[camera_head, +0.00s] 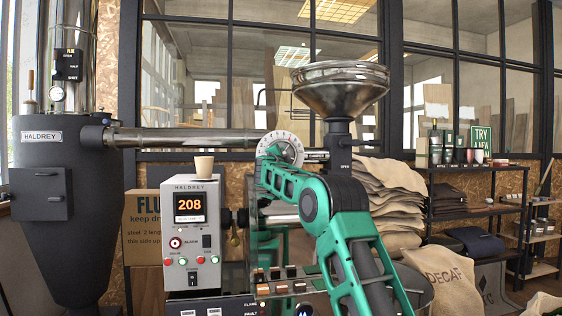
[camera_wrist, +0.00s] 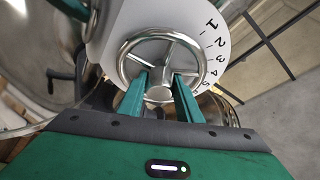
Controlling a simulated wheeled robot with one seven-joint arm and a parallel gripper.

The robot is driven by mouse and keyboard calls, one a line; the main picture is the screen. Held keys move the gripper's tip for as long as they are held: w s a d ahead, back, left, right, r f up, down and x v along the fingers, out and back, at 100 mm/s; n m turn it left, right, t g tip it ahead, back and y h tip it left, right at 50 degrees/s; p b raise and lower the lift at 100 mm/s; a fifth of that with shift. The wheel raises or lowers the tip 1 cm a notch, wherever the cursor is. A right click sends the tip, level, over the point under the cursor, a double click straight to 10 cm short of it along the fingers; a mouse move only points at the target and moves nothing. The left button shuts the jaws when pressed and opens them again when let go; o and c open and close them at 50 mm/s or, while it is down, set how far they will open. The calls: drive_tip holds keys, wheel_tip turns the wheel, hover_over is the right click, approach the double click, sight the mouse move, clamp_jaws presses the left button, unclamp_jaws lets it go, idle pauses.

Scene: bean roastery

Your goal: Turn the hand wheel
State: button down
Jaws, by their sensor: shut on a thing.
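The hand wheel (camera_wrist: 159,42) is a shiny metal ring with spokes and a round hub, in front of a white dial plate (camera_wrist: 198,27) with black numbers. In the wrist view my gripper (camera_wrist: 159,80) reaches to the wheel's near side, with its two green fingers on either side of the hub and lower spokes. It is shut on the wheel. In the head view the white dial (camera_head: 281,148) shows above my green arm, below and left of the metal hopper. The arm hides most of the wheel and my fingertips there.
A control box (camera_head: 191,232) reading 208 stands left of my arm, with a small cup (camera_head: 204,166) on top. A steel hopper (camera_head: 340,88) rises behind the arm. Stacked sacks (camera_head: 390,195) and a shelf (camera_head: 470,205) stand to the right.

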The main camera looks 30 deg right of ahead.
drive_tip(key=shift+d+f+m+g, duration=0.1)
drive_tip(key=shift+m+g, duration=0.6)
drive_tip(key=shift+m, duration=1)
drive_tip(key=c, duration=1.3)
unclamp_jaws()
drive_tip(key=v, duration=1)
drive_tip(key=shift+s+a, duration=0.25)
drive_tip(key=shift+a, duration=0.05)
